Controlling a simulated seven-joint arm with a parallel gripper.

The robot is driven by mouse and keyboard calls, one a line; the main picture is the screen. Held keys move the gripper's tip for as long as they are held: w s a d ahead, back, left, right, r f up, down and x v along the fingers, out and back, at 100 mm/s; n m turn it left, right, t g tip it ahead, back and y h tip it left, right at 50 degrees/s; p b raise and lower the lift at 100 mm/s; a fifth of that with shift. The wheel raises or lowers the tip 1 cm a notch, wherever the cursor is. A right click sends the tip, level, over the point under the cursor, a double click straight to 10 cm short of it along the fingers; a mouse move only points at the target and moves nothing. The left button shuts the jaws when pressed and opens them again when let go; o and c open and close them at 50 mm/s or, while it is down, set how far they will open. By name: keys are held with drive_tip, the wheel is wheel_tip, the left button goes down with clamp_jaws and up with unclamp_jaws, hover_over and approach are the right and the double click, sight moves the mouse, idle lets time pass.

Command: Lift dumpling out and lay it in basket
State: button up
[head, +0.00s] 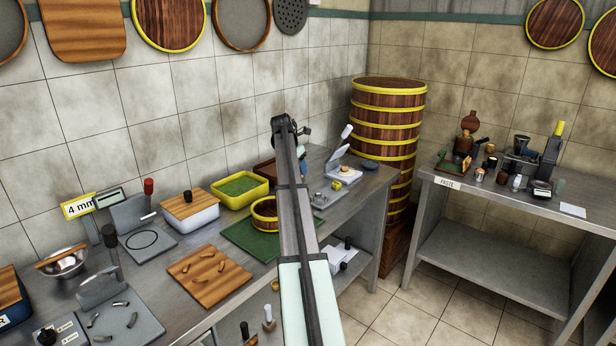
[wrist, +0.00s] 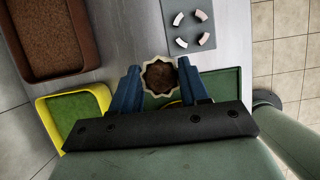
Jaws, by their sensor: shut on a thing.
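The dumpling (wrist: 160,77) shows in the wrist view as a round, pale, fluted cup with a brown top. My gripper (wrist: 159,68) is shut on it, with one blue finger on each side. The round wooden basket (head: 264,212) with yellow rims stands on a green tray (head: 246,240) in the head view, partly behind my arm. In the wrist view only a sliver of yellow rim shows below the dumpling; the rest is hidden by my gripper. In the head view the dumpling cannot be made out.
A yellow bin with green inside (head: 240,186) and a brown tray (wrist: 52,35) stand near the wall. A grey plate (wrist: 181,43) holds several pale curved pieces. A tall steamer stack (head: 388,100) stands in the corner. A wooden board (head: 210,290) lies front left.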

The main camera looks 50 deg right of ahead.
drive_tip(key=w+a+r+n, duration=0.15)
drive_tip(key=w+a, duration=0.25)
drive_tip(key=a, duration=0.8)
drive_tip(key=s+a+m+g, duration=0.1)
drive_tip(key=s+a+m, duration=0.3)
drive_tip(key=s+m, duration=0.1)
drive_tip(key=shift+s+m+g+y, duration=0.15)
drive_tip(key=shift+m+g+y, duration=0.2)
drive_tip(key=shift+m, duration=0.2)
drive_tip(key=shift+f, duration=5.2)
drive_tip(key=shift+f, duration=0.5)
drive_tip(key=o, duration=1)
drive_tip(key=shift+o, duration=0.2)
